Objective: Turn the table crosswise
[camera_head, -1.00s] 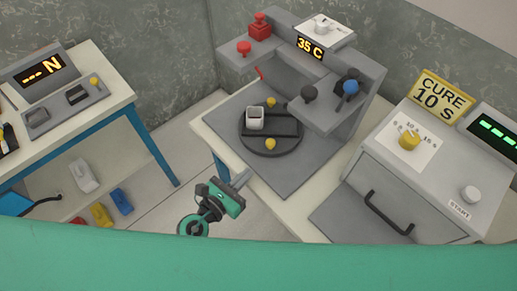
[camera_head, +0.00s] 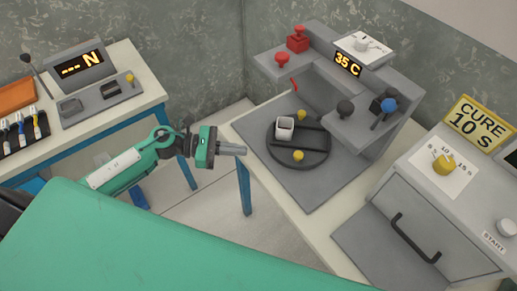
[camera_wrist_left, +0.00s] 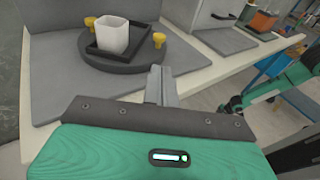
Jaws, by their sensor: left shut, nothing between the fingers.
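The round dark turntable (camera_head: 285,158) sits on the grey base plate of the machine. It carries a dark square frame with a white square cup (camera_head: 285,128) and two yellow knobs (camera_head: 299,155). My left gripper (camera_head: 243,150) is shut and empty, just left of the table edge and apart from the turntable. In the left wrist view the turntable (camera_wrist_left: 122,66) and white cup (camera_wrist_left: 112,36) lie beyond the shut fingers (camera_wrist_left: 160,86). My right gripper is not in view.
A grey oven with a handle (camera_head: 415,238) and a CURE 10 S sign (camera_head: 480,122) stand right. A bench with a force display (camera_head: 80,65) stands left.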

